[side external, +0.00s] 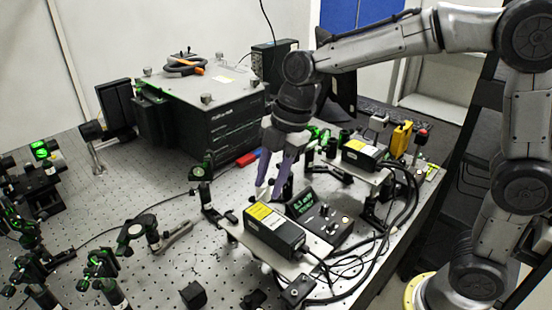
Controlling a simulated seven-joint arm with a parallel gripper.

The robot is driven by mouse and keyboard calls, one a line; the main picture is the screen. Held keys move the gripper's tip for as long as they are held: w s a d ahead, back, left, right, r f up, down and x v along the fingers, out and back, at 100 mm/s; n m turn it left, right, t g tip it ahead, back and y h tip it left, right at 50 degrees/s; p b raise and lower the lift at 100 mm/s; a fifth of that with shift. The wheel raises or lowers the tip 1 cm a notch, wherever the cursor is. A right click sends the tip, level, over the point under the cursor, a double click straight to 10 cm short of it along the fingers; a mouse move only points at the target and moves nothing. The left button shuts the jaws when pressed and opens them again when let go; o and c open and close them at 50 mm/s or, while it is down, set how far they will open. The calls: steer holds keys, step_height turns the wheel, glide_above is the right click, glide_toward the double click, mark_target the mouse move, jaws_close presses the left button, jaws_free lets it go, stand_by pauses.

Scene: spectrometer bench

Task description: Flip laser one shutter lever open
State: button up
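Two black laser boxes with yellow and white labels sit on plates on the bench: a near one (285,236) and a far one (358,155) further back right. I cannot tell which is laser one. A shutter lever cannot be made out on either box. My gripper (267,194) points down, with purple fingers and pale tips, just behind the front-left end of the near laser. Its fingers look spread apart, with nothing visible between them. I cannot tell whether the tips touch anything.
A control box with a green display (302,204) stands close right of my gripper. A large black spectrometer housing (212,135) stands behind to the left. Optic mounts (135,236) crowd the left foreground. Black cables (345,262) loop near the bench's right edge.

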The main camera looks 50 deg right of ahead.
steer(key=v, duration=1.3)
steer(key=shift+r, duration=0.2)
steer(key=shift+d, duration=0.1)
steer(key=s+d+m+t+h, duration=0.15)
steer(key=s+d+m, duration=0.35)
steer(key=s, duration=0.7)
steer(key=s+d+f+m+t, duration=0.1)
steer(key=s+d+f+m, duration=0.1)
steer(key=f+m, duration=0.3)
steer(key=s+d+f+m+t+h, duration=0.1)
steer(key=s+f+m, duration=0.3)
steer(key=m, duration=0.5)
step_height(320, 180, down, 3)
steer(key=shift+s+d+r, duration=0.25)
steer(key=shift+s+d, duration=0.1)
steer(key=shift+d, duration=0.1)
